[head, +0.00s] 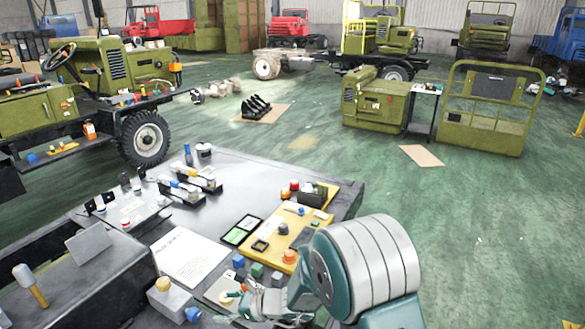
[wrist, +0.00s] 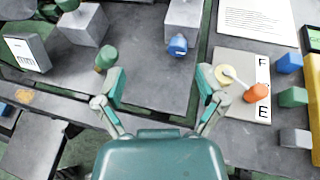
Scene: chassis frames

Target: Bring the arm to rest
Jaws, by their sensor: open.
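My arm ends in my gripper (head: 262,302), low in the head view over the front right part of the dark workbench (head: 235,170). In the wrist view my gripper (wrist: 160,86) has its two teal-and-grey fingers spread wide with nothing between them. Bare grey bench surface shows between and beyond the fingertips. A plate marked F and E, with an orange-tipped lever (wrist: 257,92), lies just right of the right finger. A green knob (wrist: 106,57) shows close to the left fingertip.
Blue (wrist: 289,62), green (wrist: 293,97) and grey (wrist: 296,138) blocks lie to the right. A blue-capped grey box (wrist: 183,20) stands ahead. A white sheet (head: 190,255) and a yellow board (head: 285,240) lie on the bench. Open green floor (head: 470,240) extends right.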

